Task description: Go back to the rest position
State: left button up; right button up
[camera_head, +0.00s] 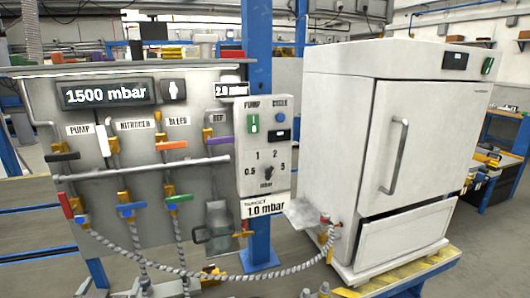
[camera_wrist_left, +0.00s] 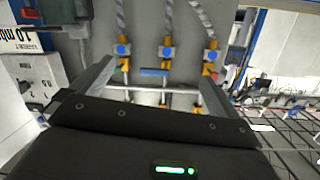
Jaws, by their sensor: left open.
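My left gripper (camera_wrist_left: 157,72) shows in the left wrist view, where its two grey fingers stand wide apart and open with nothing held between them. The valve panel (camera_head: 130,190) lies beyond the fingers and appears upside down in that view. A blue valve handle (camera_wrist_left: 155,72) shows in the gap between the fingers; I cannot judge how far off it is. I cannot make out either gripper clearly in the head view. My right gripper does not show in either view.
The panel carries several coloured valve handles and looping hoses (camera_head: 150,268). A control box (camera_head: 266,145) stands to its right, and a white oven (camera_head: 345,130) with a closed door stands on a yellow-edged bench (camera_head: 425,262). Open floor (camera_head: 495,250) shows at right.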

pick_arm(q)
notch_tip(320, 180, down, 22)
jog(key=f+m+g+h, duration=0.1)
jog(key=m+g, duration=0.1)
jog(key=g, duration=0.1)
jog(key=s+d+f+m+g+h, duration=0.1)
jog(key=s+f+g, duration=0.1)
jog(key=s+f, duration=0.45)
jog(key=s+d+f+g, duration=0.1)
jog(key=s+f, duration=0.3)
jog(key=f, duration=0.6)
jog(key=s+d+f+g+h, duration=0.1)
jog(key=s+d+f+g, duration=0.25)
jog(key=s+f, duration=1.05)
jog(key=s+d+f+g, duration=0.2)
jog(key=s+d, duration=0.1)
jog(key=s, duration=0.8)
jog(key=s+d+f+g+h, duration=0.1)
jog(key=s+d+f+g, duration=0.2)
jog(key=s, duration=0.9)
jog(key=shift+d+f+m, duration=0.2)
jog(key=shift+d+m, duration=0.1)
jog(key=shift+d, duration=0.25)
